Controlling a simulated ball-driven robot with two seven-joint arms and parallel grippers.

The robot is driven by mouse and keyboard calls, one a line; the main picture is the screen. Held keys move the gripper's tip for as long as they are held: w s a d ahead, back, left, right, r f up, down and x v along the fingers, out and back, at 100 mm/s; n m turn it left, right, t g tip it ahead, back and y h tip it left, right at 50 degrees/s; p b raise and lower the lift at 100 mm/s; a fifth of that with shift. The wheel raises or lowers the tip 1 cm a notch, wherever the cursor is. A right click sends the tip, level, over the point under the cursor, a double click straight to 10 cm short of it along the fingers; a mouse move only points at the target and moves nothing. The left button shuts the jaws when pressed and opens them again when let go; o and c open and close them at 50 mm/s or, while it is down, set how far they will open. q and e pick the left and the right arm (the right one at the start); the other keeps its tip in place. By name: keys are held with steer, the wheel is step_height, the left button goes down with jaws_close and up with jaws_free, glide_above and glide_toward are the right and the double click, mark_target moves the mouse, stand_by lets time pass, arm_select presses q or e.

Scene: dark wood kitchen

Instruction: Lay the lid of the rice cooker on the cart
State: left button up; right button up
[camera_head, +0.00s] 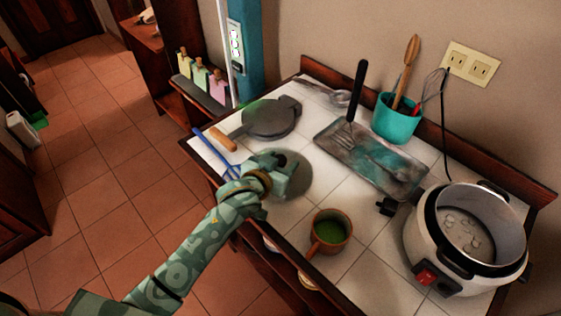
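The white rice cooker (432,246) stands at the right end of the tiled cart top (388,290). It is open, and its metal pot (475,232) shows a few pale bits inside. A round grey disc (297,187), which looks like the lid, is at the cart's middle, under and beside my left gripper (294,172). The gripper covers part of the disc. I cannot tell whether its fingers grip the disc or whether the disc rests fully on the tiles. My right gripper is not in view.
An orange mug (328,232) with green contents stands near the front edge. A dark tray (370,160) with utensils and a teal utensil pot (397,119) are behind. A round grey press (269,118) and blue tongs (222,144) lie left. Bare tiles lie between mug and tray.

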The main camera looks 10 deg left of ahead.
arm_select(q)
steer(key=shift+s, duration=0.1)
steer(key=shift+s+a+r, duration=0.1)
steer(key=shift+s+a, duration=0.05)
steer(key=shift+s, duration=0.1)
steer(key=p+v, duration=0.3)
steer(key=v, duration=0.7)
steer(key=shift+r, duration=0.15)
steer(key=shift+s+a+r, duration=0.15)
steer(key=shift+s+r, duration=0.05)
steer(key=shift+s, duration=0.35)
